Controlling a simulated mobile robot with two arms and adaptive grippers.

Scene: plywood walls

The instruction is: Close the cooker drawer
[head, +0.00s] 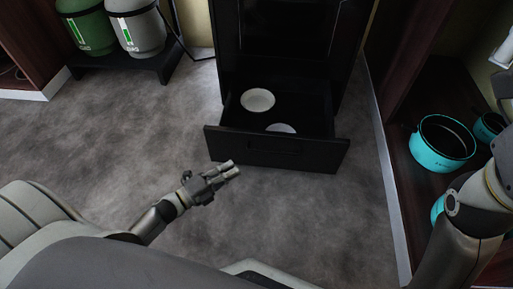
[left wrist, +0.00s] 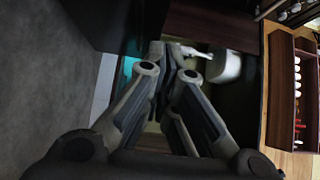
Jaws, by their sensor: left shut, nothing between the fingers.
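The black cooker (head: 285,45) stands at the back. Its bottom drawer (head: 310,153) is pulled out toward me, with a dark front panel and a handle. A white bowl (head: 258,99) lies in the drawer, and a second white dish (head: 281,128) is partly hidden behind the drawer front. My left gripper (head: 236,168) is shut and empty, just in front of the drawer front's left part in the picture; I cannot tell whether it touches. Its fingers (left wrist: 172,52) also fill the middle of the left wrist view. My right arm shows at the right edge, but its gripper is not visible.
A teal pot (head: 442,150) and a smaller teal pot (head: 488,127) sit on the wooden shelf at the right. Green (head: 88,30) and grey (head: 137,30) canisters stand on a low black stand (head: 120,67) at upper left. The grey floor (head: 100,140) is clear between.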

